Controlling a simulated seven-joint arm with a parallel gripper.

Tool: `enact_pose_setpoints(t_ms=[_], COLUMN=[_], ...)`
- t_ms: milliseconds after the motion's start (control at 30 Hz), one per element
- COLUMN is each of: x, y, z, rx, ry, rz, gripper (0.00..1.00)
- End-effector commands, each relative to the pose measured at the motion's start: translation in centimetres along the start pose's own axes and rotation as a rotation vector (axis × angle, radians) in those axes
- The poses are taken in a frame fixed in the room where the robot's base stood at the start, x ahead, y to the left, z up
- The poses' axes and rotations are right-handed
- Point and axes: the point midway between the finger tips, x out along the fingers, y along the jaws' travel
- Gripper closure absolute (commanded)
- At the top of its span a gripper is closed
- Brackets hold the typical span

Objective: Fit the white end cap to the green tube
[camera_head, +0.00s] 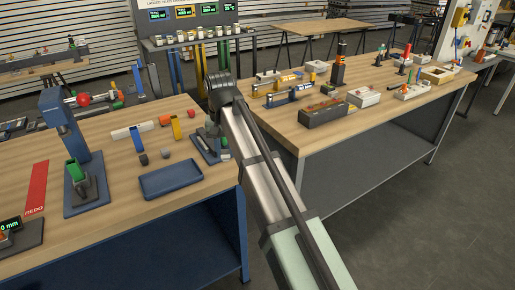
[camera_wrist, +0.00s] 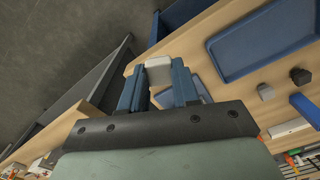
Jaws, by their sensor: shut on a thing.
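In the wrist view my gripper (camera_wrist: 158,78) has its two blue fingers shut on a small whitish block, which looks like the white end cap (camera_wrist: 158,63). It is held at the fingertips, above the bench's right edge area. In the head view my arm largely hides the gripper and cap. A green tube (camera_head: 75,170) stands upright in a grey holder on a blue base at the left of the bench, under a blue column. It is well apart from my gripper and not identifiable in the wrist view.
An empty blue tray (camera_head: 172,180) lies at the bench's front; it also shows in the wrist view (camera_wrist: 262,42). Two small grey blocks, a yellow piece (camera_head: 176,128) and a white bar (camera_head: 120,132) lie behind it. A red strip (camera_head: 36,188) lies far left.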

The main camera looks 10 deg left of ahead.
Motion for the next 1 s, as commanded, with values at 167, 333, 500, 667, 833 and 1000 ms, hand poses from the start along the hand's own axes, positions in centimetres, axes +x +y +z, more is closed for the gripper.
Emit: enact_pose_setpoints(t_ms=[167, 333, 500, 667, 833, 1000], x=[-0.7, -1.4, -2.3, -3.1, -4.2, -5.5], y=[-6.7, -13.1, -19.6, -25.9, -32.6, -39.3], z=[0.1, 0.6, 1.5, 2.5, 3.7, 4.2], rx=[-0.089, -0.17, -0.251, -0.325, -0.396, -0.455], ry=[0.0, 0.0, -0.001, -0.001, -0.001, 0.0], rz=[0.0, 0.0, 0.001, 0.001, 0.001, 0.001], gripper=[0.98, 0.98, 0.98, 0.98, 0.98, 0.98])
